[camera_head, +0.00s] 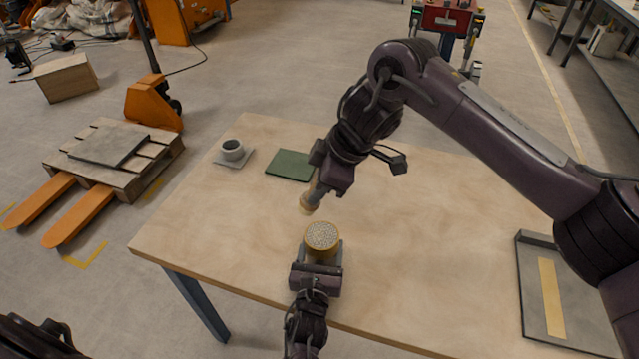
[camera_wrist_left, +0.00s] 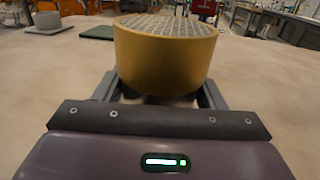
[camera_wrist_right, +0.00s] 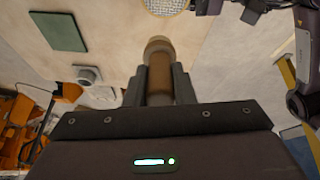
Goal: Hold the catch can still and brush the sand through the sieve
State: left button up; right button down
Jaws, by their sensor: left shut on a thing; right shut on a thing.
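The catch can is a yellow-gold cylinder (camera_head: 321,242) with a grey speckled sieve mesh (camera_head: 321,235) across its top. It stands near the front edge of the table. My left gripper (camera_head: 319,262) is shut around the can from the front; the can fills the left wrist view (camera_wrist_left: 165,62). My right gripper (camera_head: 320,188) is shut on a brush with a tan handle (camera_wrist_right: 160,78) and a pale round end (camera_head: 308,206). The brush end hangs beyond the can, apart from the mesh. The sieve's edge shows at the top of the right wrist view (camera_wrist_right: 166,4).
A green mat (camera_head: 290,165) and a grey cup (camera_head: 232,149) on a square grey plate (camera_head: 222,162) lie at the back left of the wooden table (camera_head: 210,240). A grey tray with a yellow strip (camera_head: 535,300) is at the right. The table's middle right is clear.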

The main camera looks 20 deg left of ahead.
aim_at(319, 204)
jog(key=m+t, duration=0.1)
jog(key=m, duration=0.3)
jog(key=shift+r+t, duration=0.15)
jog(key=shift+t, duration=0.25)
jog(key=m, duration=0.1)
jog(key=m+t, duration=0.1)
jog(key=m, duration=0.1)
jog(key=m+h, duration=0.1)
jog(key=shift+r, duration=0.25)
jog(key=shift+f, duration=2.95)
jog(key=shift+d+f, duration=0.1)
jog(key=shift+f, duration=0.8)
jog(key=shift+w+d+f, duration=0.1)
jog(key=shift+d, duration=0.7)
jog(key=shift+a, duration=0.95)
jog(key=shift+d, duration=0.2)
jog(key=shift+a+r, duration=0.2)
jog(key=shift+r, duration=3.85)
